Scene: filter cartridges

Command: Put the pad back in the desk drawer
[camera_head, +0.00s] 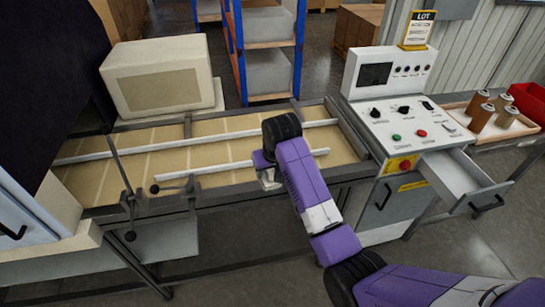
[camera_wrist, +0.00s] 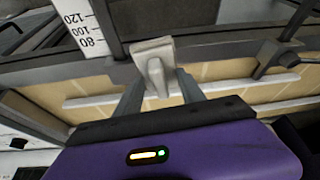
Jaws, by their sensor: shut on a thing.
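My gripper (camera_wrist: 160,82) is shut on a pale grey piece with a wide flat head and a narrow stem, which looks like the pad (camera_wrist: 152,52). The fingers stand on either side of the stem. In the head view, the pad (camera_head: 270,178) shows as a small pale shape below my purple wrist, over the front rail of the conveyor. The wrist hides part of it there. The desk drawer (camera_head: 458,178) is pulled open at the right of the control desk (camera_head: 399,120). Its visible inside looks empty. My gripper is well to the left of it.
The conveyor (camera_head: 220,124) has pale guide rails and a metal post with a lever (camera_head: 126,185) at its left. A beige box-shaped unit (camera_head: 160,75) stands behind it. Several brown cartridges (camera_head: 481,115) and a red bin (camera_head: 530,98) are at the right. Floor before the drawer is clear.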

